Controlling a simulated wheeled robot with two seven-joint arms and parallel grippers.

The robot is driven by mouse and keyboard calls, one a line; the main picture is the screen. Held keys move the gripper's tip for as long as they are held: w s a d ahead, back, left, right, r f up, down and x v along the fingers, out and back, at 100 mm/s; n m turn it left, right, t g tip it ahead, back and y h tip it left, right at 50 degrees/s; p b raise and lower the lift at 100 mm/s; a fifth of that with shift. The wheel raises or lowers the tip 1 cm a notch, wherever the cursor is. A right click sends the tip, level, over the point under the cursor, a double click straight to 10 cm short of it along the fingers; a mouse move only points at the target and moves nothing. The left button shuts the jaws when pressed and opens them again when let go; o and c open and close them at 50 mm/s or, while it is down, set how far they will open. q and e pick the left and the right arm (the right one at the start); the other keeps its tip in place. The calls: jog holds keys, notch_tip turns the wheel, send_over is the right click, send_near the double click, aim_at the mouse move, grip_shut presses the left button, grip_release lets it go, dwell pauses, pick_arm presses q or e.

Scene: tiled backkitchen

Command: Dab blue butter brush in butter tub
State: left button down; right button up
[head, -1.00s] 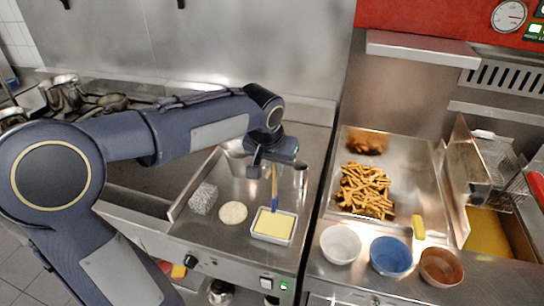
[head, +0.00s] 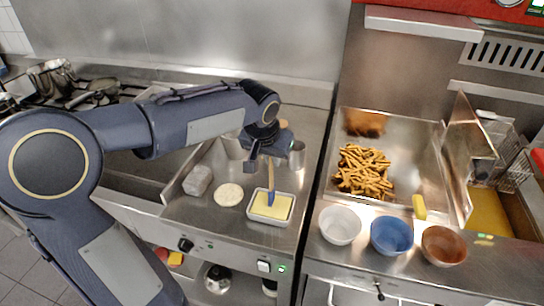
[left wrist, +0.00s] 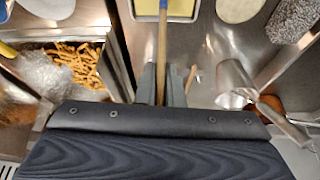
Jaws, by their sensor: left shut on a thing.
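My left gripper (head: 268,153) is shut on the wooden handle of the butter brush (head: 270,178) and holds it roughly upright, blue end down. The white butter tub (head: 251,213) with yellow butter stands on the steel counter below. The blue end overlaps the butter in the head view; I cannot tell whether it touches. My right gripper is not in view.
Left of the tub lie a pale round disc (head: 228,195) and a grey block (head: 197,181). To the right are white (head: 340,225), blue (head: 391,236) and brown (head: 444,246) bowls and a tray of fries (head: 364,172).

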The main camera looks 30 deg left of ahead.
pick_arm(q)
jog(key=shift+f+b, duration=0.55)
jog(key=shift+f, duration=0.05)
dwell(1.6)
jog(key=shift+r+p, duration=2.8)
jog(key=shift+r, duration=0.85)
jog(key=shift+f, duration=0.1)
